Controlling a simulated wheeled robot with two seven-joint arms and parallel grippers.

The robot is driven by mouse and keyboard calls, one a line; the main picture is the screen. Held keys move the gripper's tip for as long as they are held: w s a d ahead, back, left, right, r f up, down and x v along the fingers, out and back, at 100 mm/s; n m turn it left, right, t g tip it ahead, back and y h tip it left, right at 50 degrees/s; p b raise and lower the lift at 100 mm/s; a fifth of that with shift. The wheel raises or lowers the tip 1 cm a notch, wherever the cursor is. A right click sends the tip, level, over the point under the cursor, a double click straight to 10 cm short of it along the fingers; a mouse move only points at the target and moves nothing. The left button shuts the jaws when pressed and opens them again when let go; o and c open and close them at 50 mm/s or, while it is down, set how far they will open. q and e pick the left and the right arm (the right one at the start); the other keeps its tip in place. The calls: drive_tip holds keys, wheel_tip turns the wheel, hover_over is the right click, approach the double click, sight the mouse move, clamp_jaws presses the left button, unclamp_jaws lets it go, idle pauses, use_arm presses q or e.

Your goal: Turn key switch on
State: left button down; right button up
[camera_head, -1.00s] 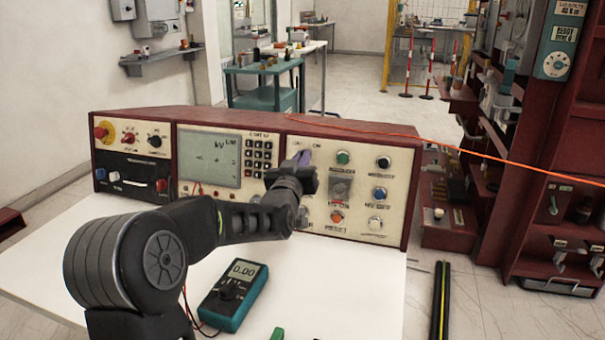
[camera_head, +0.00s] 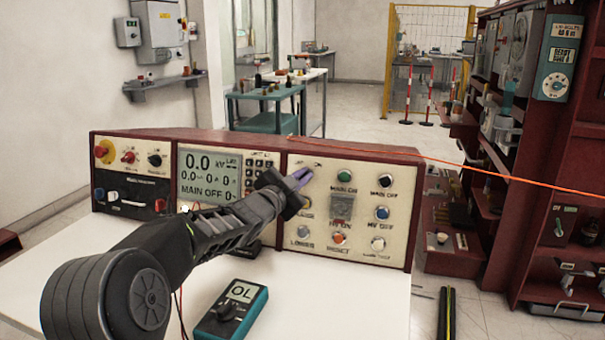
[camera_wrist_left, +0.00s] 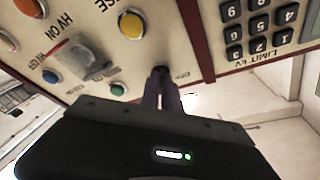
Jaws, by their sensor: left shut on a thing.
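The control panel (camera_head: 346,260) has a dark red frame and a cream face. The key switch sits in its upper left part, below an OFF/ON label, and is mostly hidden behind my left fingertips. My left gripper (camera_head: 300,177) reaches it from the left, with its purple fingers shut on the key. In the left wrist view the fingers (camera_wrist_left: 162,88) meet the dark round key switch (camera_wrist_left: 161,71) on the panel. The key's exact angle cannot be told. The display (camera_head: 211,176) is lit and reads 0.0 kV and MAIN OFF. My right gripper is not in view.
A green button (camera_head: 344,175), a black button (camera_head: 385,181) and a covered switch (camera_head: 342,206) lie right of the key switch. A teal multimeter (camera_head: 232,310) reading OL lies on the white table (camera_head: 320,300). An orange cord (camera_head: 450,173) runs to the right.

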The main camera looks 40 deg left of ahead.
use_arm(q)
drive_tip(key=shift+m+p, duration=0.3)
drive_tip(key=shift+m, duration=0.4)
drive_tip(key=c, duration=1.6)
unclamp_jaws()
drive_tip(key=shift+s+d, duration=0.2)
drive_tip(key=shift+s, duration=1.75)
drive_tip(key=shift+s+d, duration=0.15)
drive_tip(key=shift+s, duration=1.75)
drive_tip(key=shift+r, duration=0.1)
